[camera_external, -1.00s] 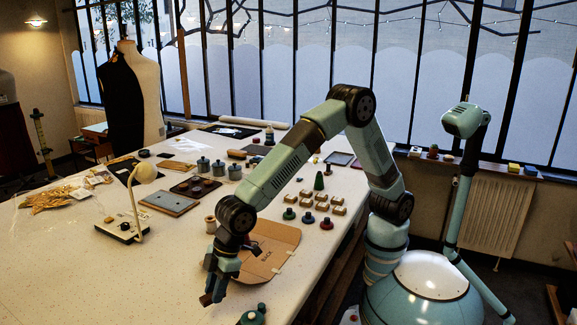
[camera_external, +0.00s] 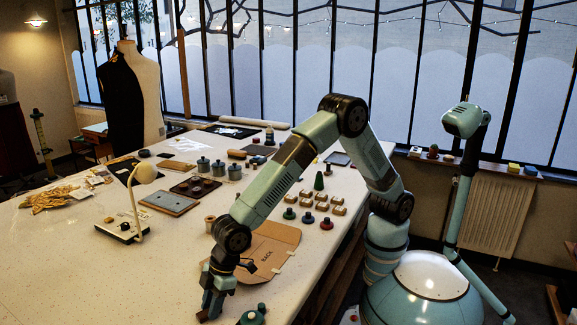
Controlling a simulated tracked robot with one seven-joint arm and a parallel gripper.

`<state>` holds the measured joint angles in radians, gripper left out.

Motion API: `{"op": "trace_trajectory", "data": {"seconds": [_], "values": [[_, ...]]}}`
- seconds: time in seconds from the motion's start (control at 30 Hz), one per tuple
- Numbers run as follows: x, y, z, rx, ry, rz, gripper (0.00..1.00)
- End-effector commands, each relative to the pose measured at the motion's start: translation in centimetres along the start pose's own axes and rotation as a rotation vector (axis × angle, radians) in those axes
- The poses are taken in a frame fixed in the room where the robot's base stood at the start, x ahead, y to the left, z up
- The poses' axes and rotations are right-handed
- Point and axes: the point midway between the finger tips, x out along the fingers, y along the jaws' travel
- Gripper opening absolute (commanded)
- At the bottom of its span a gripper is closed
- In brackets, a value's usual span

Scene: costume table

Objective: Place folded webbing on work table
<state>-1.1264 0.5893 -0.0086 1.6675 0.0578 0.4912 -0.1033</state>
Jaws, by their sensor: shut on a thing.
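The work table (camera_external: 75,265) is a long pale speckled top. My gripper (camera_external: 208,309) is low over its front part, pointing down, left of a teal knobbed object at the bottom edge. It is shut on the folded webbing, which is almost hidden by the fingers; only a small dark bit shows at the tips. I cannot tell whether the webbing touches the table top.
A brown card pattern marked BACK (camera_external: 270,252) lies just behind and right of my gripper. The teal knobbed object (camera_external: 253,315) stands close on the right. The table's front left is bare.

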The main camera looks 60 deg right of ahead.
Motion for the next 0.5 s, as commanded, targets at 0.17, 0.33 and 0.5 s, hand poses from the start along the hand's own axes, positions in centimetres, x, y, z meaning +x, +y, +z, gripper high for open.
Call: {"op": "trace_trajectory", "data": {"seconds": [0.17,0.33,0.5], "values": [[0.51,-0.02,0.3,0.001,-0.004,-0.001,0.32],[0.63,0.04,0.42,0.001,-0.007,0.0,0.48],[0.74,0.23,0.54,0.002,-0.009,0.002,0.54]]}}
